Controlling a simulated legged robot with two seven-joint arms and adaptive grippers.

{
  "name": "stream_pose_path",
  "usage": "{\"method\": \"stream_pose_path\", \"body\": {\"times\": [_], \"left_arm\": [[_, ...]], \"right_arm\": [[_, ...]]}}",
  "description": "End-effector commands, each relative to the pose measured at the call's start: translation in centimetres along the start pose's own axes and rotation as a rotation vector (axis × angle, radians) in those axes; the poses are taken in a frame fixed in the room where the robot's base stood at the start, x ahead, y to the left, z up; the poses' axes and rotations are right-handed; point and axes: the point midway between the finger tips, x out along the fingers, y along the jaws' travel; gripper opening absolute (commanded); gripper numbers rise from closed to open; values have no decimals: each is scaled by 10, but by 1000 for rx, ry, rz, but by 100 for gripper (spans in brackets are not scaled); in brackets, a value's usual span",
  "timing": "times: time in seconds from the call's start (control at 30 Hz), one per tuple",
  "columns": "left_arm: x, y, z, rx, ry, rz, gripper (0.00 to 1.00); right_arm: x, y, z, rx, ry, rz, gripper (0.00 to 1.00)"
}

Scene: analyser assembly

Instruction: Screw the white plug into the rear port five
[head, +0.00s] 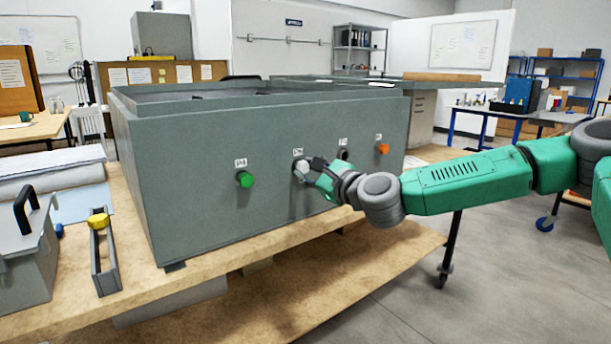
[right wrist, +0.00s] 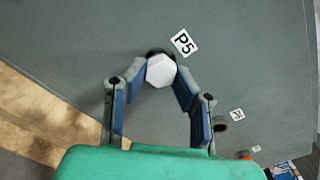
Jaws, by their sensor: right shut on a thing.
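The white plug (right wrist: 161,71) is a hexagonal head at the port beside the P5 label (right wrist: 184,42). In the head view the white plug (head: 301,168) sits against the panel of the grey analyser box (head: 200,160). My right gripper (right wrist: 158,78) is shut on the white plug, one finger on each side of it. It also shows in the head view (head: 308,170), reaching in from the right. A dark ring shows behind the plug; how deep the plug sits is hidden. My left gripper is not in view.
A green plug (head: 245,179) sits at P4, left of the white one. To the right are an open dark port (head: 343,155) and an orange plug (head: 382,148). A yellow plug (head: 98,220) rests on a narrow grey holder (head: 104,265), beside a grey case (head: 25,260).

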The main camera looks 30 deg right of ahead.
Motion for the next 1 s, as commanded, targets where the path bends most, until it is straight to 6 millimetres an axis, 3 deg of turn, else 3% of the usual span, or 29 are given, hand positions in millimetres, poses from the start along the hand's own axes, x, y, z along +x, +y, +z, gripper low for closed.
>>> {"method": "stream_pose_path", "body": {"times": [0.03,0.67,0.7,0.77,1.0], "left_arm": [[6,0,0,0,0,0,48],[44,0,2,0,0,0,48],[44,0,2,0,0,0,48],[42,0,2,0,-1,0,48],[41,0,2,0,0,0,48]], "right_arm": [[1,-4,-8,30,11,-16,0],[1,-2,-7,356,4,-16,0],[1,-2,-6,368,4,-15,27],[1,-3,-4,363,3,-14,48],[0,-1,0,357,-1,-7,48]]}}
